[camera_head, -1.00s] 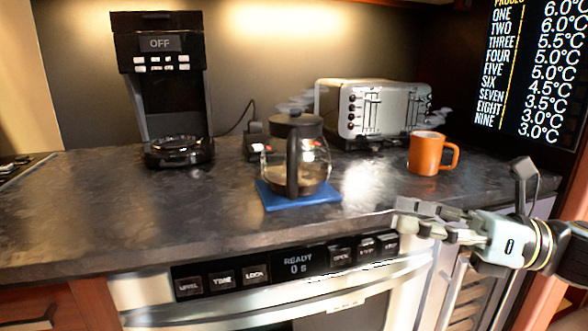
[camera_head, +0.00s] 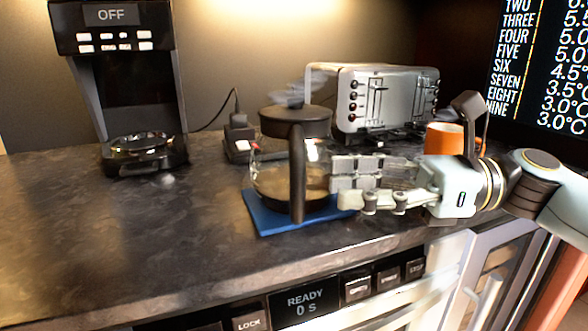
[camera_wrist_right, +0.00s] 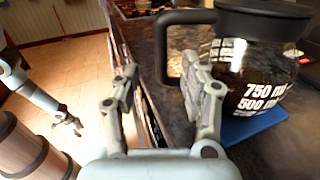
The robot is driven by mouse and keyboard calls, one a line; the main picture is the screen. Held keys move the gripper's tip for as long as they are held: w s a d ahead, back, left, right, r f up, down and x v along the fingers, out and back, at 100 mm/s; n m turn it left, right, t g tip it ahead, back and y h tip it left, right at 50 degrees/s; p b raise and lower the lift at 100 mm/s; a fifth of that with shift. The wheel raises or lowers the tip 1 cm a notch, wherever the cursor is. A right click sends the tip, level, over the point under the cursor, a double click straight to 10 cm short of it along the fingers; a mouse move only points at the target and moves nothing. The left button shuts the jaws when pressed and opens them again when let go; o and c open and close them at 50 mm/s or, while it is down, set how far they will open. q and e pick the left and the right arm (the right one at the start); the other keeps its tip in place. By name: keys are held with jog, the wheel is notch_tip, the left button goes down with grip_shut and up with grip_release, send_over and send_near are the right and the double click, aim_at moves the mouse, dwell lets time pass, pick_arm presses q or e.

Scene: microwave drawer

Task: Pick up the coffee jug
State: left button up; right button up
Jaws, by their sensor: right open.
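The coffee jug (camera_head: 272,172) is glass with a black lid and black handle, and stands upright on a blue mat (camera_head: 268,222) on the counter. My right gripper (camera_head: 338,186) is open at the jug's right side, low near the handle. In the right wrist view the jug (camera_wrist_right: 262,68) is at the upper right, and its handle loop lies between the open fingers (camera_wrist_right: 160,76) in the picture. I see no contact with the handle. My left gripper (camera_wrist_right: 68,124) shows small at the left of the right wrist view, over the floor; its jaw state is unclear.
A coffee machine (camera_head: 122,75) reading OFF stands at the back left. A toaster (camera_head: 385,100) and an orange mug (camera_head: 443,138) stand behind my right gripper. A control panel (camera_head: 305,302) runs below the counter edge. The counter's left part is clear.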

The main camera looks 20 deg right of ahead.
aim_at(297, 215)
jog(key=shift+w+a, duration=0.35)
jog(key=shift+a, duration=0.3)
jog(key=shift+a+r, duration=0.1)
jog(key=shift+a, duration=0.15)
jog(key=p+x, duration=0.1)
jog(key=x, duration=0.2)
jog(key=shift+w+a, duration=0.15)
jog(key=shift+a, duration=0.05)
jog(key=shift+w+a, duration=0.15)
jog(key=shift+a, duration=0.4)
jog(key=shift+c, duration=0.2)
pick_arm(q)
jog(key=shift+w+r, duration=0.55)
jog(key=shift+w, duration=0.05)
pick_arm(e)
grip_shut()
